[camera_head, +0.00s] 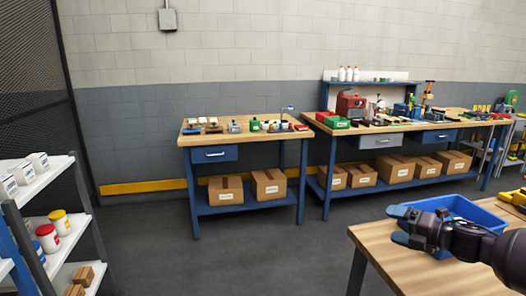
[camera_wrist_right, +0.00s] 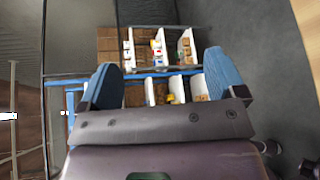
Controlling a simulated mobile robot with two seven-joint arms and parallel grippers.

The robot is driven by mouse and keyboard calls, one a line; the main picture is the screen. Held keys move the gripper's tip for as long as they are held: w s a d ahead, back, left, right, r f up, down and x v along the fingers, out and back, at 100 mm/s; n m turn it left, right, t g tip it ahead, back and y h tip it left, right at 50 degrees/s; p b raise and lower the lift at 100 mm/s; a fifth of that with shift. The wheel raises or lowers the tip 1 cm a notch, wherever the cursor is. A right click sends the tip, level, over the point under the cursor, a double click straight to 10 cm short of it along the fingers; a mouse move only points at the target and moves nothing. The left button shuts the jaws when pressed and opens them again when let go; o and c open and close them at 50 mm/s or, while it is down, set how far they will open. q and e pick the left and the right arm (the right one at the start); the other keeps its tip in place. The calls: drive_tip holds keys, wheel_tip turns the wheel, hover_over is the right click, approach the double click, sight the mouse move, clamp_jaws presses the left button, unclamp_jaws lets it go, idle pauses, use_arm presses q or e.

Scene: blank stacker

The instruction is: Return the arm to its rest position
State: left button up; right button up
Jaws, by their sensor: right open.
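My right arm comes in from the right edge of the head view. Its gripper (camera_head: 401,226) is over the left part of the near wooden table (camera_head: 385,250), in front of a blue bin (camera_head: 478,208). In the right wrist view the two blue fingers of this gripper (camera_wrist_right: 166,82) stand wide apart. Nothing is between them; a shelf unit (camera_wrist_right: 150,72) shows far beyond. The gripper hides part of the bin. My left arm and gripper are not in view.
A white shelf rack (camera_head: 35,190) with boxes and jars stands at left. Two workbenches, a small one (camera_head: 228,135) and a long one (camera_head: 365,128), line the back wall with cardboard boxes below. Yellow items (camera_head: 512,197) lie right of the bin. The middle floor is clear.

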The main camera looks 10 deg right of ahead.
drive_tip(key=s+a+f+m+h, duration=0.4)
drive_tip(key=s+a+f+m, duration=0.8)
drive_tip(key=a+f+m, duration=0.4)
drive_tip(key=s+f+m+h, duration=0.1)
drive_tip(key=s+f+m, duration=0.2)
drive_tip(key=s, duration=0.4)
drive_tip(key=s+f+m+g+h+b, duration=0.1)
drive_tip(key=s+f+m+h, duration=0.1)
drive_tip(key=s+f+m, duration=0.2)
drive_tip(key=s+f+m+g+h, duration=0.1)
drive_tip(key=s+f+m, duration=0.3)
drive_tip(key=s, duration=0.6)
drive_tip(key=shift+a+f+b, duration=0.25)
drive_tip(key=shift+f+b, duration=0.1)
